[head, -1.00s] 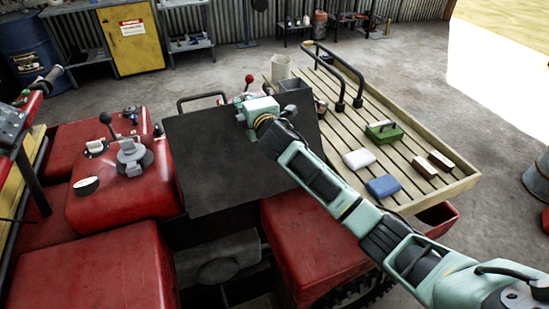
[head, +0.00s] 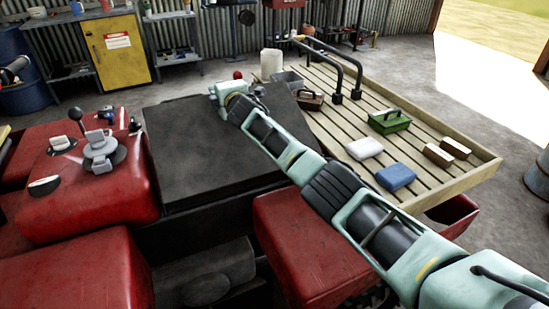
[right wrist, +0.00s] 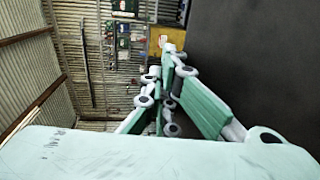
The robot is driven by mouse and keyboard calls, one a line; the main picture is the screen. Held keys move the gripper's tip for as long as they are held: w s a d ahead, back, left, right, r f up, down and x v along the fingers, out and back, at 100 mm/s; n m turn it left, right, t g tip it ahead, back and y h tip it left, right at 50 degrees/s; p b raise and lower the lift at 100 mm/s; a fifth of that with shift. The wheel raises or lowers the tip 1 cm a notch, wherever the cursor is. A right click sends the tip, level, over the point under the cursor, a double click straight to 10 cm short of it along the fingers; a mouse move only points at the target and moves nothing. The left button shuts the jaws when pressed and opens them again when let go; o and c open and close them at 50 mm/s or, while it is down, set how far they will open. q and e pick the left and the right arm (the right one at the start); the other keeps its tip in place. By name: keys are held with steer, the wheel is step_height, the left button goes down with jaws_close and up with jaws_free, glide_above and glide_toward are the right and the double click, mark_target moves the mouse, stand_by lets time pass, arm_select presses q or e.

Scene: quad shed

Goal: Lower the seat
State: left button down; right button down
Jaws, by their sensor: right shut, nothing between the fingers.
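The seat is a dark, square, flat panel (head: 210,150) in the middle of the red quad's body (head: 100,190) in the head view. It looks nearly flat with a slight tilt; whether it rests fully on the body is unclear. My right arm reaches across its right side, and the right gripper (right wrist: 170,65) is at its far edge. In the right wrist view the fingers are shut and empty, beside the dark seat surface (right wrist: 260,60). Contact cannot be told. The left gripper is not in view.
A slatted wooden rack (head: 440,180) on the right carries a green toolbox (head: 389,122), a white pack (head: 364,149), a blue pack (head: 395,177) and wooden blocks (head: 445,153). Black bars (head: 335,60) rise at its far end. A yellow cabinet (head: 117,50) stands behind.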

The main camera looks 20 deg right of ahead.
steer(key=shift+w+f+b, duration=0.45)
steer(key=shift+f+b, duration=0.05)
steer(key=shift+f, duration=0.05)
steer(key=shift+r, duration=0.15)
